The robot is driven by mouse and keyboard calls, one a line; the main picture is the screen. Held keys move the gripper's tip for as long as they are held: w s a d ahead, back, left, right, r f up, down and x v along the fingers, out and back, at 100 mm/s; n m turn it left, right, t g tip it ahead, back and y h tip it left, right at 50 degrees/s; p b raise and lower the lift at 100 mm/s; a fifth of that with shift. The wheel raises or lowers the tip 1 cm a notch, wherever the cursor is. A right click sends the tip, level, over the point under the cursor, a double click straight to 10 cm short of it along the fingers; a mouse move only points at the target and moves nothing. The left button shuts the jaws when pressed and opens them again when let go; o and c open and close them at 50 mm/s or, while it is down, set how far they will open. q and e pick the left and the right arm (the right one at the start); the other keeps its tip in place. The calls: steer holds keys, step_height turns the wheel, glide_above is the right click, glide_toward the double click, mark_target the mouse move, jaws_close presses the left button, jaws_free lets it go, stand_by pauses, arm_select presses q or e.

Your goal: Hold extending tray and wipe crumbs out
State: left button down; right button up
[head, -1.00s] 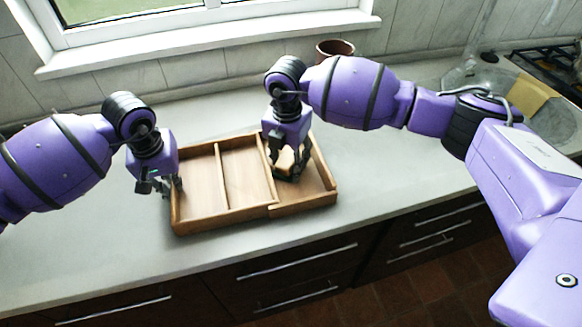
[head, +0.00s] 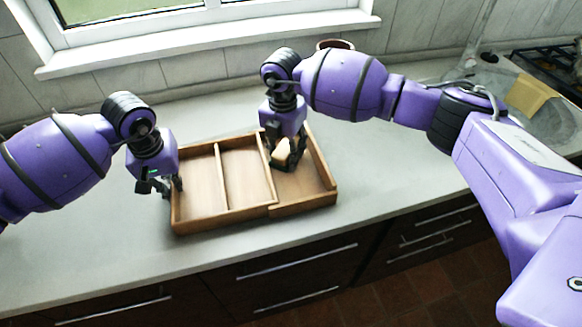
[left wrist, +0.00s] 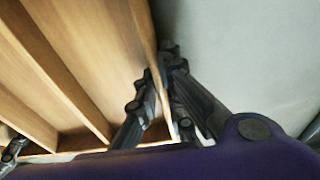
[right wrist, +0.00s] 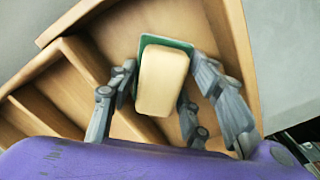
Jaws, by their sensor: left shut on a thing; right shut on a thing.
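The wooden extending tray (head: 203,190) lies on the counter, with its right section pulled out. My left gripper (head: 172,186) is shut on the tray's left side wall; the left wrist view shows the wall (left wrist: 144,40) between its fingers. My right gripper (head: 285,162) is shut on a cream sponge (head: 290,150) with a green layer. It holds the sponge over or on the floor of the right section; I cannot tell if it touches. In the right wrist view the sponge (right wrist: 163,80) sits between the fingers. I cannot make out any crumbs.
A brown pot (head: 335,45) stands behind, near the window sill, partly hidden by my right arm. A sink with a yellow board or cloth (head: 530,93) and a hob (head: 555,65) are at the far right. The counter (head: 400,185) right of the tray is clear.

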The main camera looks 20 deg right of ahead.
mark_target(294, 186)
steer(key=shift+s, duration=1.8)
steer(key=shift+s+f, duration=0.2)
steer(key=shift+s, duration=2.6)
steer(key=shift+r, duration=0.1)
step_height(294, 186, up, 13)
steer(key=d, duration=1)
